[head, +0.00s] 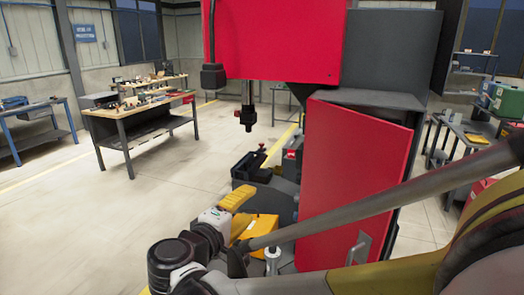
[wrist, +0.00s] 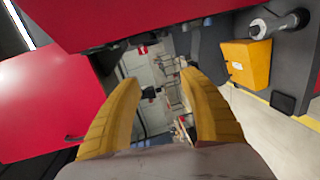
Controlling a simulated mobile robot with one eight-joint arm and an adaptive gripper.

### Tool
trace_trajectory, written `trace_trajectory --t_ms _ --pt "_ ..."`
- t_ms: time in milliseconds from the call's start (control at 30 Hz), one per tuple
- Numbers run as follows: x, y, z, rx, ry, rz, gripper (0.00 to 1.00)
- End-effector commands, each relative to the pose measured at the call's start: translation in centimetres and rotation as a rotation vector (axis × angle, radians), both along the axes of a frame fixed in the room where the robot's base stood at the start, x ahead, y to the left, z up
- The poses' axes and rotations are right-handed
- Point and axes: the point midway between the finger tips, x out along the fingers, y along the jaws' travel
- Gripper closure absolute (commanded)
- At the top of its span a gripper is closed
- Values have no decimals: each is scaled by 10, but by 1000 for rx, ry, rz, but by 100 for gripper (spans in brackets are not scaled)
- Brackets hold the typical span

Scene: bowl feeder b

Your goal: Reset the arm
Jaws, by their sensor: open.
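My gripper (head: 237,197) with yellow fingers shows low in the middle of the head view, in front of the red machine (head: 275,40). In the wrist view its two yellow fingers (wrist: 160,78) stand wide apart with nothing between them. My arm reaches in from the right edge of the head view and hides part of the machine's lower front.
A red door (head: 350,180) stands on the machine's right side, close to my arm. A dark spindle (head: 247,115) hangs under the red housing. A workbench (head: 130,112) with small items stands back left. Floor at left is clear.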

Motion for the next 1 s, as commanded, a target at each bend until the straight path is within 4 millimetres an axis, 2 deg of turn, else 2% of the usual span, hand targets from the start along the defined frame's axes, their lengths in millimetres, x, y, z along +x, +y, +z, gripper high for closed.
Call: trace_trajectory --t_ms 33,133,200,300,400,500,600,800,833,900,1000 --pt "0 -39 -2 57 55 -44 50" --pt "-13 -110 -17 219 180 -128 50" --pt "-32 -153 -29 348 251 -186 50" --pt "-68 -199 -46 547 330 -265 50" --pt "-106 -229 -61 751 374 -336 50" --pt "-138 -244 -72 931 389 -390 50" --pt "-164 -250 -80 1085 385 -432 50" --pt "-201 -253 -90 1360 339 -496 50" --pt "-205 -253 -91 1399 329 -504 50" --pt "-201 -251 -119 1384 339 -495 50" --pt "-201 -251 -142 1381 340 -494 50"
